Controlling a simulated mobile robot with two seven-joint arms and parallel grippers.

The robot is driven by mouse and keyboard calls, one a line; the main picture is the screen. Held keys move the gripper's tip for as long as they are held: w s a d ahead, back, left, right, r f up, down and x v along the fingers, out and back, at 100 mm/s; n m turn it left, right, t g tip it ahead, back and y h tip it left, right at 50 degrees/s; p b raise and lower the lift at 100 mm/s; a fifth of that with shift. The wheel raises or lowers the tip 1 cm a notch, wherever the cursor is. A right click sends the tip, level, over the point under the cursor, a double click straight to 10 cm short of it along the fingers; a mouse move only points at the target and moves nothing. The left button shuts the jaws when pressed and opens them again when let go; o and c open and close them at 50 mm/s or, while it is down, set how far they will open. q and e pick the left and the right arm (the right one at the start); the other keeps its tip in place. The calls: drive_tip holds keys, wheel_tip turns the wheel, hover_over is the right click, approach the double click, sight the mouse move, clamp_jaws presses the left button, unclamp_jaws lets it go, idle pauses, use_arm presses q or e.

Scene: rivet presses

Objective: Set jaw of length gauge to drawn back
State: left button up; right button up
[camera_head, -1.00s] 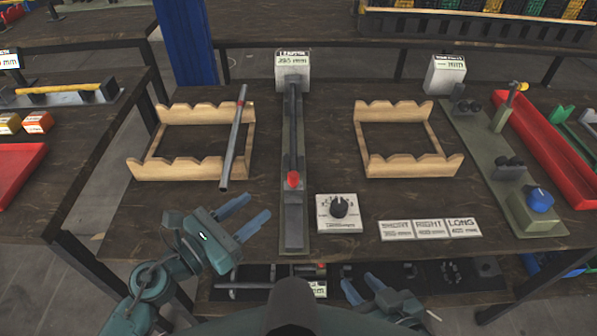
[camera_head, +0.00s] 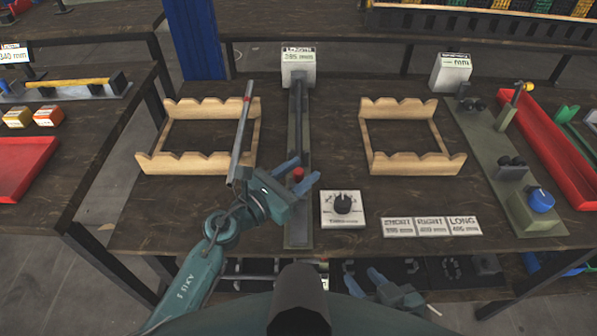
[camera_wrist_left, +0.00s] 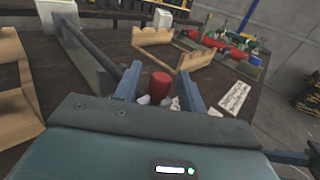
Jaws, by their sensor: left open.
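The length gauge is a long green rail with a grey bar and a white display box (camera_head: 299,68). Its jaw carries a red knob (camera_head: 298,174), near the rail's front part. My left gripper (camera_head: 307,168) is open at the knob, with one blue finger on each side. In the left wrist view the red knob (camera_wrist_left: 160,84) stands between the open fingers (camera_wrist_left: 160,88); contact cannot be told. My right gripper (camera_head: 361,280) is low in front of the table edge, its fingers apart and empty.
Wooden cradles stand left (camera_head: 160,165) and right (camera_head: 415,165) of the gauge. A grey rod (camera_head: 241,130) lies across the left cradle, close to my left gripper. A dial box (camera_head: 343,208) and label plates (camera_head: 431,227) lie at the front right.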

use_arm(q)
drive_tip(key=shift+c, duration=0.4)
clamp_jaws()
drive_tip(key=s+p, duration=0.1)
drive_tip(key=s, duration=0.5)
drive_tip(key=shift+s, duration=0.35)
drive_tip(key=shift+s+d, duration=0.1)
drive_tip(key=shift+f, duration=0.1)
drive_tip(key=shift+c, duration=0.3)
unclamp_jaws()
drive_tip(key=shift+s, duration=0.1)
drive_tip(key=shift+o, duration=0.7)
